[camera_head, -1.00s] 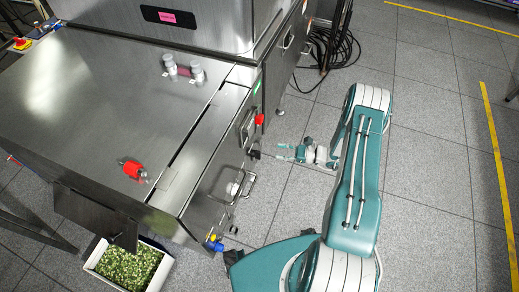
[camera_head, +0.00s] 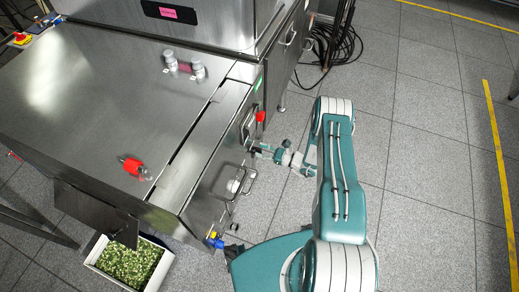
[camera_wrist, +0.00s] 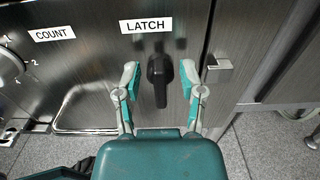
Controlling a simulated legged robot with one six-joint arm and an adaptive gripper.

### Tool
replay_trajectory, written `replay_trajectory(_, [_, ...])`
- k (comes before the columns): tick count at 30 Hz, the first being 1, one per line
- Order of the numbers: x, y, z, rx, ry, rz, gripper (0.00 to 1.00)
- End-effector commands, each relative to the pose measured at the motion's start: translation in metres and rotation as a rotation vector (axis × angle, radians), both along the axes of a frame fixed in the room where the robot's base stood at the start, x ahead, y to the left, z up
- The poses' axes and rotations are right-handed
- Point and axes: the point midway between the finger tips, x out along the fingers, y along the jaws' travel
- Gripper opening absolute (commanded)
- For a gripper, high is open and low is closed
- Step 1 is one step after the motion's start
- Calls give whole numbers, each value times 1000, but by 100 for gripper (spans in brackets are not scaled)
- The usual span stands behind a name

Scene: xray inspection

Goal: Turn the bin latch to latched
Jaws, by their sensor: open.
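The bin latch is a black knob (camera_wrist: 160,78) under a white LATCH label (camera_wrist: 146,25) on the steel front panel. In the wrist view its handle hangs upright, pointing down. My gripper (camera_wrist: 171,80) is open, with one finger to each side of the knob and a gap on both sides. In the head view my gripper (camera_head: 262,150) is close to the cabinet's front face, and the knob is hard to make out there.
A small metal catch (camera_wrist: 217,68) is close to my right finger. A white bin of green pieces (camera_head: 130,264) stands on the floor. Floor right of my arm is clear.

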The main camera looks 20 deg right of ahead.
Motion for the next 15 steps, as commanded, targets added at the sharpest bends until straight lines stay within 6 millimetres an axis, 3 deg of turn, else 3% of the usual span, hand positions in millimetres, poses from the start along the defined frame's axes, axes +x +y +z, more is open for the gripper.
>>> replay_trajectory(11, [6, 9, 0, 1, 1, 0, 51])
replay_trajectory(12, [6, 9, 0, 1, 1, 0, 47])
replay_trajectory(15, [6, 9, 0, 1, 1, 0, 2])
